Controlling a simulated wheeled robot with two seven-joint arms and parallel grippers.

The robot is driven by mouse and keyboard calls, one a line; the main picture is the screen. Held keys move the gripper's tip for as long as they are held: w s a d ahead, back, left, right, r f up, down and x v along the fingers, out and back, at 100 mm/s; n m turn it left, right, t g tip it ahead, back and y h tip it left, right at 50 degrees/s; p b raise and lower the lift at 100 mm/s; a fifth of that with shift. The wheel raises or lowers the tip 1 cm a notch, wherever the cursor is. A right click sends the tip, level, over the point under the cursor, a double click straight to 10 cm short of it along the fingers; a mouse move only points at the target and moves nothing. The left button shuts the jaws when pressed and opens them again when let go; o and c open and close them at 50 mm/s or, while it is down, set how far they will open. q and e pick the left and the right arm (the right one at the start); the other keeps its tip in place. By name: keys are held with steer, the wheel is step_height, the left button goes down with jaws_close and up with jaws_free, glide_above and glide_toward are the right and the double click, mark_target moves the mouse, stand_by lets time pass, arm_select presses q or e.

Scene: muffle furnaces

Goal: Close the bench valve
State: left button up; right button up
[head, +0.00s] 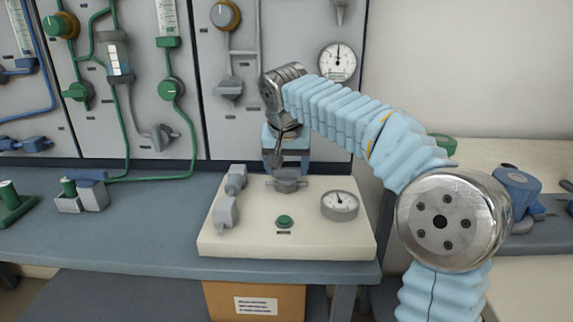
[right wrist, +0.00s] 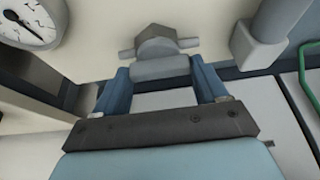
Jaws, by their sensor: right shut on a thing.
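The bench valve (head: 288,181) is a grey fitting with short side stubs on top of the cream bench box, towards its back edge. My right gripper (head: 285,160) reaches down to it from above. In the right wrist view, the two blue fingers of my right gripper (right wrist: 160,78) stand either side of the valve's grey handle block (right wrist: 160,68) and are shut on it. The valve body (right wrist: 157,45) shows just beyond the fingertips. In the head view the gripper partly hides the top of the valve. My left gripper is not in view.
The cream box (head: 234,242) also carries a green button (head: 284,221), a round gauge (head: 340,205) and a grey pipe fitting (head: 232,195). A panel with pipes, knobs and a dial (head: 337,61) stands behind.

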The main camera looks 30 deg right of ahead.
steer(key=shift+n, duration=0.4)
steer(key=n+y+p, duration=0.1)
steer(key=n, duration=0.1)
steer(key=n+y+p, duration=0.1)
steer(key=n, duration=0.1)
steer(key=shift+d+r+n+t+p, duration=0.2)
steer(key=shift+n+t+p, duration=0.1)
steer(key=shift+t+p, duration=0.1)
steer(key=n+y+p, duration=0.1)
steer(key=n+p, duration=0.1)
steer(key=n, duration=0.2)
steer(key=shift+d+y, duration=0.1)
steer(key=shift+y, duration=0.3)
steer(key=n+y+p, duration=0.1)
steer(key=n, duration=0.2)
steer(key=shift+g, duration=0.3)
steer(key=n, duration=0.2)
steer(key=n+g+y, duration=0.1)
steer(key=n, duration=0.2)
steer(key=shift+w+d+f+n+g+y+p, duration=0.15)
steer(key=shift+n+g+y+p, duration=0.15)
steer(key=o, duration=1.1)
steer(key=shift+c, duration=0.2)
